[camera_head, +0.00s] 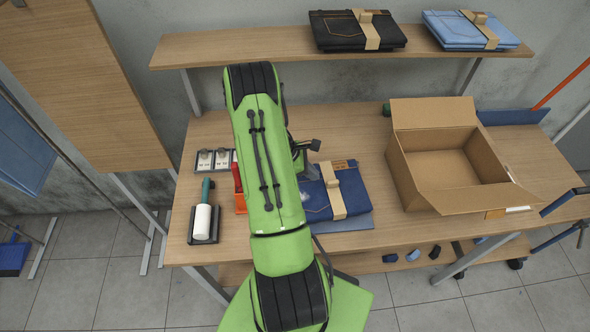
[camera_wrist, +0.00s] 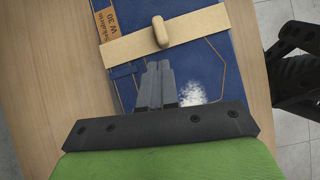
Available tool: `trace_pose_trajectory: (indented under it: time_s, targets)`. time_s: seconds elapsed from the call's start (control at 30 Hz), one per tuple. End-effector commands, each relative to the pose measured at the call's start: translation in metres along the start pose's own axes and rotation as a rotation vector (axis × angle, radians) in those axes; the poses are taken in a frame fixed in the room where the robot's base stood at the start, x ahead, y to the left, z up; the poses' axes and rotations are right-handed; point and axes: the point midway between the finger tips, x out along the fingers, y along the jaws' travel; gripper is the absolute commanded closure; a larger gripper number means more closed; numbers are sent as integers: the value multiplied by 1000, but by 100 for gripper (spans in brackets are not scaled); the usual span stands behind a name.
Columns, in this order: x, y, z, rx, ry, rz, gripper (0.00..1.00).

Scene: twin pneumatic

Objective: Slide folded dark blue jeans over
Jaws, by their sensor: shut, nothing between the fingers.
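The folded dark blue jeans (camera_head: 352,192) lie on the wooden table, partly hidden behind my green arm in the head view. A tan paper band with a small knob wraps across them. In the wrist view the jeans (camera_wrist: 205,65) fill the middle, with a brown label and a white powdery patch near my fingers. My gripper (camera_wrist: 159,68) is shut and empty, its fingertips over the jeans just below the band (camera_wrist: 120,50). I cannot tell whether the fingertips touch the cloth. In the head view the fingers are mostly hidden by my arm.
An open cardboard box (camera_head: 412,185) stands right of the jeans, with bare table between. A blue-grey sheet (camera_head: 352,222) shows under the jeans' front edge. A white roller (camera_head: 202,222) lies left. The shelf above holds black jeans (camera_head: 340,32) and light blue jeans (camera_head: 455,30).

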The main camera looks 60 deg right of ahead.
Motion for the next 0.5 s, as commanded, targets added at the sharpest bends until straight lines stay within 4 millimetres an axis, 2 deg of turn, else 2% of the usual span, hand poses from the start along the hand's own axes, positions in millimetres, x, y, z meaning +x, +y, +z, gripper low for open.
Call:
trace_pose_trajectory:
  time_s: [0.03,0.17,0.3,0.5]
  targets:
    - [6,-2,12,4,0,-5,100]
    - [19,-1,30,4,0,-3,100]
    - [32,0,21,-1,0,1,100]
    - [35,-1,18,-2,4,-1,100]
